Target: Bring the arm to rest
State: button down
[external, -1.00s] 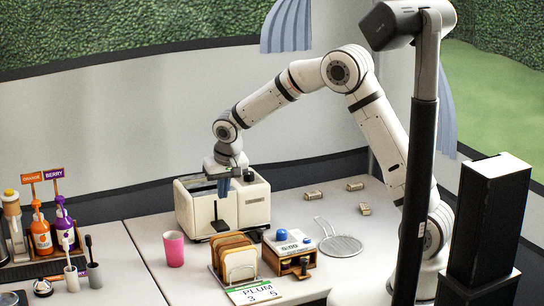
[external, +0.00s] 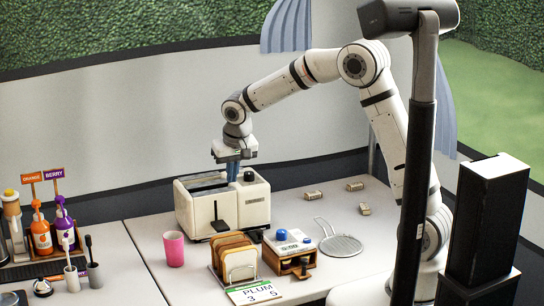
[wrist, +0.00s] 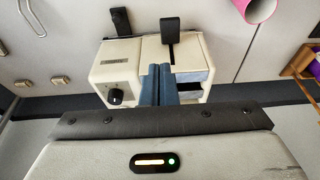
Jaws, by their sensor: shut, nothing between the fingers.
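My gripper (external: 232,172) is above the cream toaster (external: 196,213) in the external view, with its fingers pointing down and clear of the top. In the wrist view its two blue fingers (wrist: 159,85) are together and hold nothing. The toaster (wrist: 113,75) lies beyond the fingertips there, showing a dark knob and a black lever. My arm is raised and bent at the elbow, reaching left from its base at the right.
Bottles (external: 65,226) stand at left. Small blocks (external: 355,187) lie behind right.

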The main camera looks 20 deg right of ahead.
jog(key=s+d+r, duration=0.3)
jog(key=s+d, duration=0.5)
jog(key=d, duration=0.3)
jog(key=s+d+r, duration=0.4)
jog(key=s+d, duration=0.4)
jog(key=d, duration=0.4)
jog(key=s+d+f, duration=0.2)
jog(key=s+d, duration=0.2)
jog(key=s, duration=0.5)
jog(key=shift+s+d+g, duration=0.15)
jog(key=shift+d+g, duration=0.15)
